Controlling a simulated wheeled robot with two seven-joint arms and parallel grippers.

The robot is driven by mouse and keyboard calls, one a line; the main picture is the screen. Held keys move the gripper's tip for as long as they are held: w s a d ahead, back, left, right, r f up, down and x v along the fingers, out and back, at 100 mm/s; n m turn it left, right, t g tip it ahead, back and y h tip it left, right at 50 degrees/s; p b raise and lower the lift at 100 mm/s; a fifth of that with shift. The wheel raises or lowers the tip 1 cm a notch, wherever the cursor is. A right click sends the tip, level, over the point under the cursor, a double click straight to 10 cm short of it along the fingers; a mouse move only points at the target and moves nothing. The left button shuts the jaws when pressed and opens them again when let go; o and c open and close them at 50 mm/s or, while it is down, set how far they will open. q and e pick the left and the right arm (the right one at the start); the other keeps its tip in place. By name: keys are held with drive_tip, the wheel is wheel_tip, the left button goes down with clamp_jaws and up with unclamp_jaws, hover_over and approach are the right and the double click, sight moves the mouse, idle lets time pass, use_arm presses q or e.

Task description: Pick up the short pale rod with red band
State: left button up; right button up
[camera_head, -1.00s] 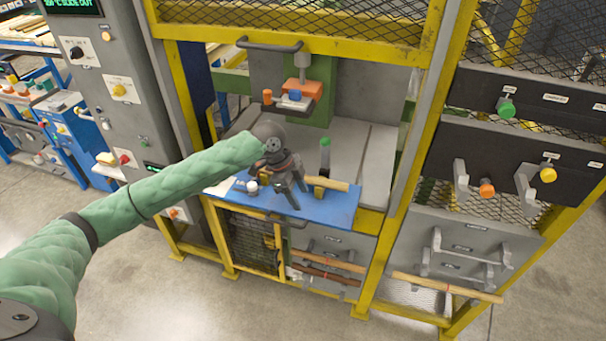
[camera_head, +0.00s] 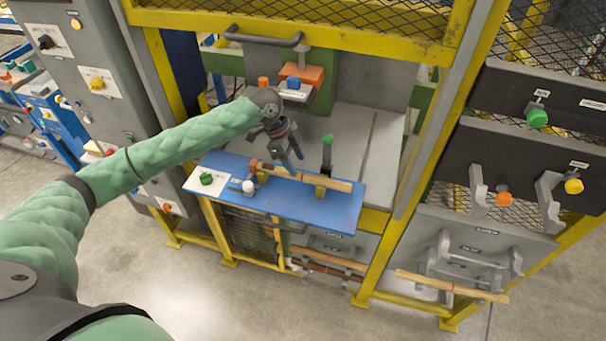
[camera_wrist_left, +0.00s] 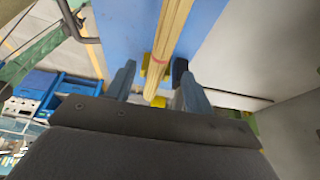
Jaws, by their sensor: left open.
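A pale rod (camera_head: 320,181) with a red band lies across yellow supports on the blue shelf (camera_head: 337,213). In the left wrist view this rod (camera_wrist_left: 174,28) runs down the middle, its red band near the fingertips. My left gripper (camera_head: 293,157) is open and empty, its fingers pointing down over the rod's left part. In the left wrist view the fingers of this gripper (camera_wrist_left: 157,80) stand on either side of the rod, apart from it as far as I can tell. My right gripper is not in view.
A green knob (camera_head: 206,179) and a white ball (camera_head: 248,187) are at the shelf's left. A green-topped post (camera_head: 327,150) stands behind the rod. Another pale rod (camera_head: 480,292) with a red band rests low at right. A yellow frame post (camera_head: 430,110) bounds the right side.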

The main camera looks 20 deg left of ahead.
sight(302, 173)
use_arm(q)
drive_tip(key=shift+w+f+p, duration=0.1)
drive_tip(key=shift+f+p, duration=0.15)
drive_tip(key=shift+p, duration=0.1)
drive_tip(key=shift+p+x, duration=0.9)
drive_tip(key=shift+p, duration=0.3)
drive_tip(key=shift+p+x, duration=0.55)
drive_tip(key=shift+x, duration=0.5)
drive_tip(key=shift+d+f, duration=0.1)
drive_tip(key=shift+f, duration=0.35)
drive_tip(key=c, duration=1.1)
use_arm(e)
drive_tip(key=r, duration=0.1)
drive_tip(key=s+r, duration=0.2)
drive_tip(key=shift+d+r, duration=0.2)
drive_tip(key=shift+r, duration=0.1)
